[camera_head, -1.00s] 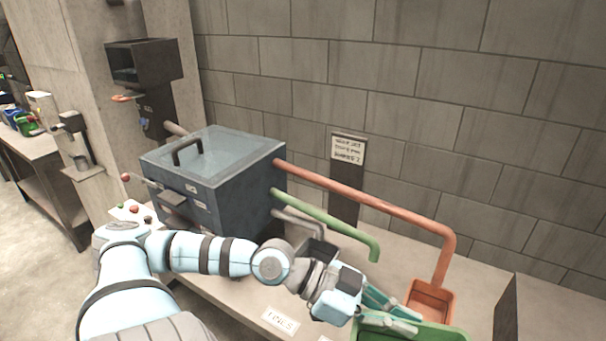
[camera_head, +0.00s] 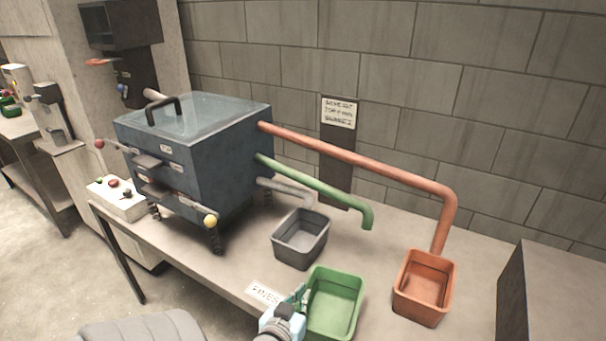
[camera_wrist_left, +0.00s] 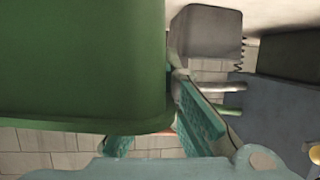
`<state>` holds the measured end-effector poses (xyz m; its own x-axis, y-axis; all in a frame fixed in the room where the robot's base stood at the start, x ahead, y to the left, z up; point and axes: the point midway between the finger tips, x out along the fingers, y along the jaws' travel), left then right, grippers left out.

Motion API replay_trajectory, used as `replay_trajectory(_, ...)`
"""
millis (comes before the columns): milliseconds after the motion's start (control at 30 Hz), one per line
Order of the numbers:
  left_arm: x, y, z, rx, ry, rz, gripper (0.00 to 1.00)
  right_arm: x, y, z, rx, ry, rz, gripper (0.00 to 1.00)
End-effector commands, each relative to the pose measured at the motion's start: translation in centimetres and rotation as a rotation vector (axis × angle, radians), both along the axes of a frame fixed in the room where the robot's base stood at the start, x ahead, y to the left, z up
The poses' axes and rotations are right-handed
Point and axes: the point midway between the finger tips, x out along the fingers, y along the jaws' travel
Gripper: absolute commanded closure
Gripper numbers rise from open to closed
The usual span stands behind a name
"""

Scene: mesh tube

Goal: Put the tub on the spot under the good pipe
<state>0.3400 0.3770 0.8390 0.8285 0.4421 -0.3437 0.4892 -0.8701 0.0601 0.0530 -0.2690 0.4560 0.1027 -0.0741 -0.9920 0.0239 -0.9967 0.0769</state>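The green tub (camera_head: 345,285) is at the table's front edge, between the grey and orange tubs and in front of the green pipe's open end (camera_head: 367,222). My left gripper (camera_head: 300,294) is at its left rim, shut on it. In the left wrist view the green tub (camera_wrist_left: 80,60) fills the upper left, with the teal fingers (camera_wrist_left: 160,130) at its rim, one partly hidden. Whether it touches the table is unclear. An orange pipe (camera_head: 350,158) ends over the orange tub (camera_head: 425,285), a grey one (camera_head: 285,187) near the grey tub (camera_head: 300,238). My right gripper is out of view.
A blue sifter box (camera_head: 195,160) stands on the table at left. A label reading FINES (camera_head: 265,293) is at the front edge. A wall sign (camera_head: 338,112) is hard to read. A dark panel (camera_head: 512,295) stands at right. Table around the green pipe's end is bare.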

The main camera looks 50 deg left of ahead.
Motion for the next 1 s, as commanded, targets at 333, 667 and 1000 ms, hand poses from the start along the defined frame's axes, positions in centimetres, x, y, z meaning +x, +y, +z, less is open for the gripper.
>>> replay_trajectory(333, 4.4, 1.6, 0.2, 0.003, -0.005, 0.002, 1.00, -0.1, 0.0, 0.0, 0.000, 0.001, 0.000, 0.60)
replay_trajectory(667, 10.0, 3.5, -0.1, 0.002, -0.004, 0.000, 1.00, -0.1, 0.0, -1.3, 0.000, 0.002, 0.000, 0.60)
replay_trajectory(1000, 15.7, 5.5, -0.4, 0.004, -0.005, 0.000, 1.00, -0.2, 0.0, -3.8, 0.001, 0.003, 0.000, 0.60)
